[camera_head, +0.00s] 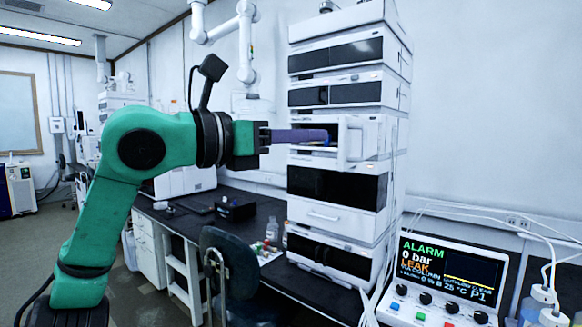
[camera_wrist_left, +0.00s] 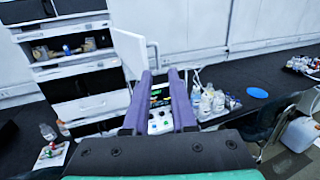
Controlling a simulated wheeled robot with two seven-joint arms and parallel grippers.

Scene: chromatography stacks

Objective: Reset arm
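My left arm comes in from the left in the head view, green with a black wrist. My left gripper (camera_head: 326,136) has purple fingers, seen edge-on and overlapping the open compartment of the white chromatography stack (camera_head: 335,222). In the left wrist view the two purple fingers of my left gripper (camera_wrist_left: 160,76) stand apart with nothing held between them. The stack (camera_wrist_left: 88,107) is to their left there, its compartment door (camera_wrist_left: 130,50) swung open. Small items show inside the compartment, too small to name. My right gripper is in neither view.
A control box (camera_head: 443,282) at lower right shows "ALARM", "0 bar" and "LEAK". A dark chair (camera_head: 228,262) stands before the black bench. Small bottles (camera_head: 272,230) stand by the stack. Several bottles (camera_wrist_left: 212,103) and a blue disc (camera_wrist_left: 257,93) lie on the bench at right.

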